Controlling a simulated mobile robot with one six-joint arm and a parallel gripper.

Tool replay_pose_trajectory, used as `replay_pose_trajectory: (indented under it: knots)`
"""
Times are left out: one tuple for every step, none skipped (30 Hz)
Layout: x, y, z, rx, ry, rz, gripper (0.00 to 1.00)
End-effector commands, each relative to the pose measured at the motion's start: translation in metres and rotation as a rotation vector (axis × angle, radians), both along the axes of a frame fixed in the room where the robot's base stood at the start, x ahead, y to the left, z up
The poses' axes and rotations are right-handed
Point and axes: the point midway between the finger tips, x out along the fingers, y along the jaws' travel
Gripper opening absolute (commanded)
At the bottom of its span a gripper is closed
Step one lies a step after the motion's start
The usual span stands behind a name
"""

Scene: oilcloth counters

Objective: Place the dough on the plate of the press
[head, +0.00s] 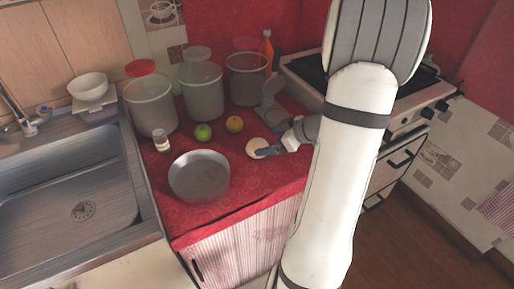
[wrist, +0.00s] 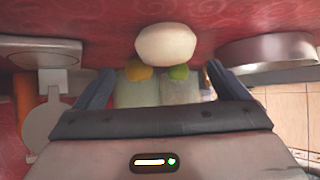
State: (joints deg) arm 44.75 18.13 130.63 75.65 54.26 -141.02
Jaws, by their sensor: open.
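The dough (head: 256,147) is a pale round lump on the red counter, near its right side. It also shows in the wrist view (wrist: 167,45), ahead of the fingers and near the middle. My gripper (head: 276,143) is open and empty beside the dough in the head view; its spread fingers also show in the wrist view (wrist: 160,72). The dough appears between the finger lines but beyond the tips; contact is not visible. The grey press (head: 271,98) stands behind the dough, its round lid raised. In the wrist view, its pale plate (wrist: 38,60) is at left.
A metal pan (head: 200,178) stands left of the dough. A green apple (head: 203,132) and an orange fruit (head: 235,124) lie behind it. Large jars (head: 202,84) line the back, with a small jar (head: 161,143) at left. A stove (head: 400,115) is at right.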

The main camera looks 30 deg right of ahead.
Motion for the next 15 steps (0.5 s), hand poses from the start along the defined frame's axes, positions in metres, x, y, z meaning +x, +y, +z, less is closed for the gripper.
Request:
replay_pose_trajectory:
  knots:
    - [0.003, 0.004, -0.004, 0.002, 0.002, 0.002, 0.94]
    - [0.005, 0.006, -0.006, 0.002, 0.003, 0.001, 0.94]
    - [0.006, 0.009, -0.009, 0.002, 0.004, 0.002, 0.94]
    - [0.008, 0.012, -0.012, 0.003, 0.004, 0.001, 0.94]
    - [0.01, 0.015, -0.016, 0.004, 0.005, 0.003, 0.94]
    - [0.013, 0.019, -0.02, 0.003, 0.005, 0.002, 0.94]
    - [0.015, 0.022, -0.023, 0.003, 0.006, 0.002, 0.94]
    - [0.017, 0.024, -0.027, 0.002, 0.005, 0.003, 0.94]
    - [0.021, 0.026, -0.03, 0.002, 0.004, 0.002, 0.94]
    - [0.024, 0.028, -0.032, 0.002, 0.004, 0.002, 0.94]
    - [0.025, 0.029, -0.034, 0.001, 0.004, 0.003, 0.94]
    - [0.027, 0.03, -0.036, 0.0, 0.003, 0.001, 0.94]
    - [0.028, 0.031, -0.036, 0.0, 0.002, 0.0, 0.94]
    - [0.029, 0.031, -0.037, 0.0, 0.002, 0.0, 0.94]
    - [0.029, 0.031, -0.037, -0.001, 0.002, -0.001, 0.94]
